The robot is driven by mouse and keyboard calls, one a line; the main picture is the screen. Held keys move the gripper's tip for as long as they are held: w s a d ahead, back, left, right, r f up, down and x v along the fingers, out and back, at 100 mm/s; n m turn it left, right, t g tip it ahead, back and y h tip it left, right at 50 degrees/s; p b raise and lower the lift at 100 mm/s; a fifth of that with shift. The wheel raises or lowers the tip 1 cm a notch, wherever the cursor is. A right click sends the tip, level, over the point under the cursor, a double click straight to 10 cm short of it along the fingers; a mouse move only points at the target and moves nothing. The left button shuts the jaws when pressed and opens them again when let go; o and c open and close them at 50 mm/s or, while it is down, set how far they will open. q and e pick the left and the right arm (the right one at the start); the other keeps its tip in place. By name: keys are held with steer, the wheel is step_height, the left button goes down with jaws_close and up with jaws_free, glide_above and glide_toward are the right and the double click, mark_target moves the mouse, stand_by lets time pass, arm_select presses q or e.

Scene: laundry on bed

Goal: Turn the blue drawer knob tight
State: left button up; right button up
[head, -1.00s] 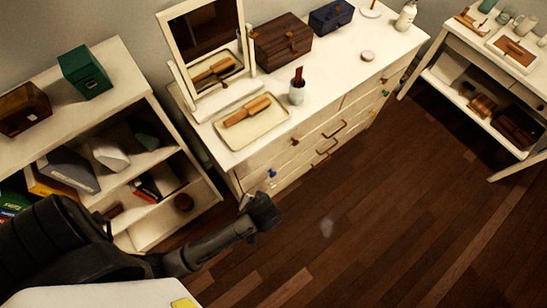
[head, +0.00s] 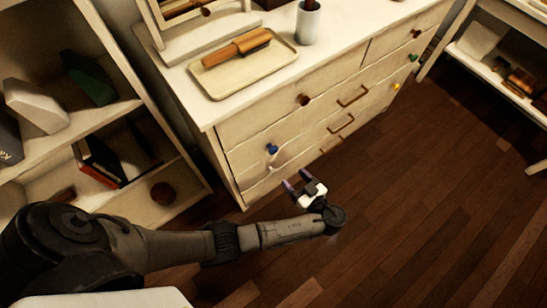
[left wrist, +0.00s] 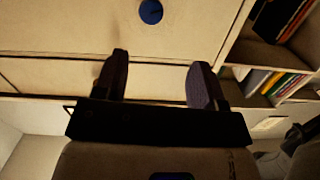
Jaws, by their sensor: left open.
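The blue knob (head: 271,149) sits on the left part of a drawer front of the white dresser (head: 240,135). My left gripper (head: 297,181) is open and empty, in front of the dresser, below and to the right of the knob in the head view. In the left wrist view the blue knob (left wrist: 151,12) is at the top edge, beyond the two spread fingers (left wrist: 160,70) and apart from them. My right gripper is in neither view.
Other knobs on the dresser are brown (head: 303,100), green (head: 412,57) and yellow (head: 396,86). A tray (head: 225,85) with a wooden-handled brush (head: 236,48) and a cup (head: 308,24) stand on top. A shelf unit (head: 190,205) stands left. The floor (head: 420,200) to the right is clear.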

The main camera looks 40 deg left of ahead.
mark_target(275, 151)
arm_select(q)
steer(key=shift+n+y, duration=0.4)
steer(key=w+a, duration=0.1)
steer(key=a, duration=0.3)
steer(key=w+a+b, duration=0.1)
steer(key=a, duration=0.3)
steer(key=w+a+f+b, duration=0.1)
steer(key=a, duration=0.4)
steer(key=shift+w, duration=0.4)
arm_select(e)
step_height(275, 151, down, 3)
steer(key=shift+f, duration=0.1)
arm_select(q)
steer(key=c, duration=0.9)
steer(key=shift+m, duration=0.3)
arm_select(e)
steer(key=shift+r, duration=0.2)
